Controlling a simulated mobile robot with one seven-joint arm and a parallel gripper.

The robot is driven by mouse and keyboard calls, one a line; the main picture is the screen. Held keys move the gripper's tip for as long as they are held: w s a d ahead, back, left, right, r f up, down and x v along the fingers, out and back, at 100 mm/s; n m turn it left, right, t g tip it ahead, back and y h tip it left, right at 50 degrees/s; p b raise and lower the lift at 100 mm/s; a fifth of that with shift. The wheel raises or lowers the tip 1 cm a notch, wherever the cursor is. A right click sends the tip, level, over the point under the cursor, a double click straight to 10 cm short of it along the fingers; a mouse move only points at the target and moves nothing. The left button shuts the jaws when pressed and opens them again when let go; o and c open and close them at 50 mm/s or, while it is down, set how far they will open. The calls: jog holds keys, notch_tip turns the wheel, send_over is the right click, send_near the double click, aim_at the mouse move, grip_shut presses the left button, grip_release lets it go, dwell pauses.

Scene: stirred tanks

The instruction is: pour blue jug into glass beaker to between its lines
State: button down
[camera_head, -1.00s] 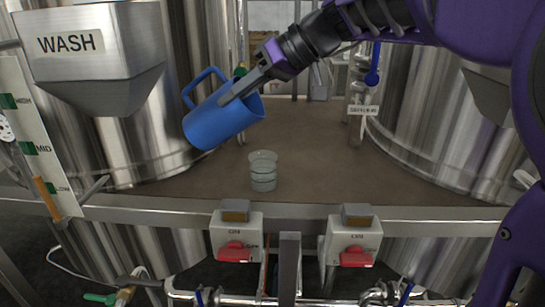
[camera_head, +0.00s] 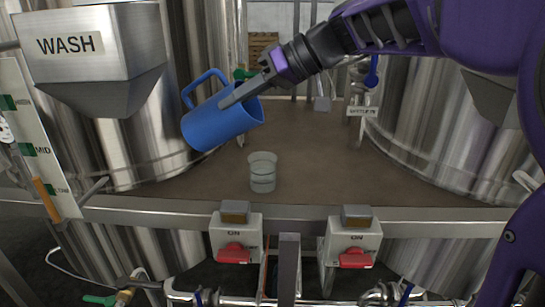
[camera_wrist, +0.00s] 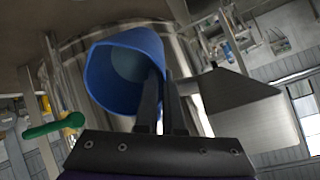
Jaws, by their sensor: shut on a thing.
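The blue jug (camera_head: 214,124) is held in the air, tilted with its mouth toward the right, above and to the left of the glass beaker. My gripper (camera_head: 240,95) is shut on the jug's wall near the rim. In the wrist view the jug (camera_wrist: 124,72) shows its open mouth, and my gripper's fingers (camera_wrist: 160,103) close over its right edge. The glass beaker (camera_head: 263,172) stands upright on the brown deck. Its lines show faintly, and its fill level is hard to tell. No stream shows between jug and beaker.
The brown deck (camera_head: 325,165) is clear right of the beaker. A steel WASH hopper (camera_head: 95,60) and a tank are close on the left. Another steel tank (camera_head: 440,130) stands right. Two switch boxes (camera_head: 236,236) sit along the front rail.

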aim_at(244, 115)
dwell(0.4)
jog(key=shift+d+f+y, duration=0.15)
jog(key=shift+f+y, duration=0.1)
jog(key=shift+y, duration=0.15)
jog(key=shift+f, duration=0.1)
dwell(0.4)
jog(key=shift+d+f+y, duration=0.15)
jog(key=shift+f+y, duration=0.05)
jog(key=shift+y, duration=0.2)
dwell(0.5)
jog(key=shift+d+f+y, duration=0.2)
jog(key=shift+f+y, duration=0.15)
jog(key=shift+y, duration=0.05)
jog(key=shift+f, duration=0.1)
dwell(0.4)
jog(key=shift+s+d+f+y, duration=0.1)
jog(key=shift+d+f+y, duration=0.05)
jog(key=shift+f+y, duration=0.2)
dwell(0.5)
